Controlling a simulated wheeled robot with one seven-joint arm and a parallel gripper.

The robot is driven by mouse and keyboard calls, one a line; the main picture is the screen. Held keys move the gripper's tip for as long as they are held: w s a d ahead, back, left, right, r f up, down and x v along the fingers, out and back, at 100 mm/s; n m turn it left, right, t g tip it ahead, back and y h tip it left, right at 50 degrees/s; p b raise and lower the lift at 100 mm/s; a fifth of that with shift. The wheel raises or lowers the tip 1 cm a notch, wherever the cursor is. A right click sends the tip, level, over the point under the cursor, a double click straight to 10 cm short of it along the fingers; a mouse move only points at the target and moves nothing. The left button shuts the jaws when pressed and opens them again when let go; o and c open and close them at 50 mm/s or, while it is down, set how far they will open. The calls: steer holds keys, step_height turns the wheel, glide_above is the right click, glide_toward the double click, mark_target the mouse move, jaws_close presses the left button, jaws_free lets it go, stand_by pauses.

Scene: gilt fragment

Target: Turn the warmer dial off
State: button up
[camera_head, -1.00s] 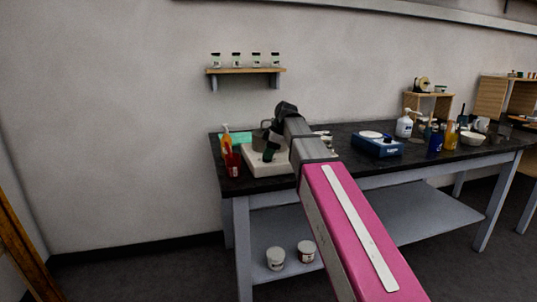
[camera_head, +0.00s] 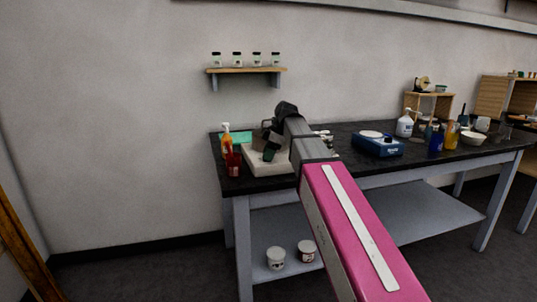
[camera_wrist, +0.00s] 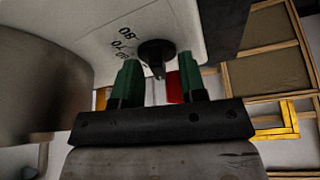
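The warmer is a pale box (camera_head: 255,168) at the left end of the dark bench, partly hidden by my arm. In the wrist view, its white front (camera_wrist: 95,25) fills the upper left, with printed numbers beside a black round dial (camera_wrist: 157,52) that has a narrow ridge. My gripper (camera_wrist: 160,78) has two green-tipped fingers, spread apart, one on each side of the dial's lower part in the picture. I cannot tell whether either finger touches the dial. In the head view, my gripper (camera_head: 270,152) is at the warmer, mostly hidden by my wrist.
A red cup (camera_head: 233,165) and an orange pump bottle (camera_head: 226,140) stand left of the warmer. A blue device (camera_head: 378,146) and several bottles stand farther right on the bench (camera_head: 340,160). A small shelf (camera_head: 245,70) with jars hangs above. Two white tubs sit on the lower shelf.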

steer(key=v, duration=1)
steer(key=shift+d+r, duration=0.2)
steer(key=shift+r, duration=0.15)
